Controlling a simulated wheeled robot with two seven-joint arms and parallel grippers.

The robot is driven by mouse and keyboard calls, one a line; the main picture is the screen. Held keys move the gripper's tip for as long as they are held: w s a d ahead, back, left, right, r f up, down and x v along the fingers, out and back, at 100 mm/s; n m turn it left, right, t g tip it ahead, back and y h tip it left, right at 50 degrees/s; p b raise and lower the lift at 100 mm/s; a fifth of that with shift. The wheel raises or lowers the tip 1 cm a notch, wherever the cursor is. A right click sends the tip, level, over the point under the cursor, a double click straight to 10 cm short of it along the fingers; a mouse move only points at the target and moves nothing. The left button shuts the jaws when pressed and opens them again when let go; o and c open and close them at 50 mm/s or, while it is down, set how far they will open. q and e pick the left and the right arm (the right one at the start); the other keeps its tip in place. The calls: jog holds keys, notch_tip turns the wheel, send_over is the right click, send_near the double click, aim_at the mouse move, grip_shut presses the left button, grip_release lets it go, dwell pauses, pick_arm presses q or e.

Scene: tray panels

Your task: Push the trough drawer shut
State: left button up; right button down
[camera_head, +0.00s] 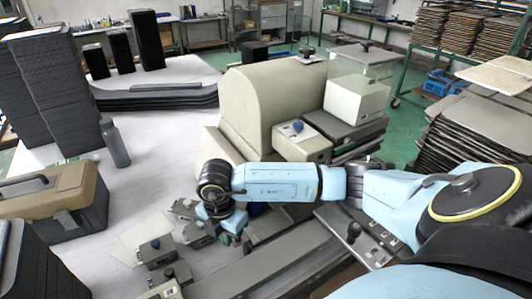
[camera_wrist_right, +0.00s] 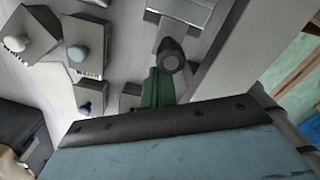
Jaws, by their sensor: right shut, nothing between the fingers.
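My right arm comes in from the right across the machine. Its gripper (camera_head: 230,236) points down beside the small grey control blocks and the low front of the machine, shut with nothing between the fingers. The fingertips are small and partly hidden by the wrist. I cannot clearly pick out the trough drawer. A long grey metal bed (camera_head: 272,272) runs below and right of the gripper. The forearm covers part of the machine front, so I cannot tell whether the gripper touches anything. My left gripper is not in view.
A beige hooded machine (camera_head: 262,102) stands behind my arm. Several small knobbed blocks (camera_head: 157,251) lie left of the gripper, and they also show in the wrist view (camera_wrist_right: 88,47). A tan toolbox (camera_head: 45,203) and a grey bottle (camera_head: 116,145) stand left. The pale table (camera_head: 165,135) is clear between.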

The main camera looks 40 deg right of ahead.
aim_at(267, 225)
jog(key=shift+d, duration=0.1)
dwell(0.5)
jog(key=shift+s+d, duration=0.3)
jog(key=shift+d, duration=0.8)
jog(key=shift+s+d, duration=0.25)
jog(key=shift+d, duration=0.8)
jog(key=shift+s+d, duration=0.25)
jog(key=shift+d, duration=1)
jog(key=shift+s+d, duration=0.25)
jog(key=shift+d, duration=0.65)
jog(key=shift+s+d, duration=0.2)
jog(key=shift+d, duration=0.65)
jog(key=shift+s+d+r, duration=0.1)
jog(key=shift+d+r, duration=0.05)
jog(key=shift+d, duration=0.4)
jog(key=shift+d+r+p, duration=0.15)
jog(key=shift+d+p, duration=0.15)
jog(key=shift+d, duration=0.05)
jog(key=shift+a, duration=0.3)
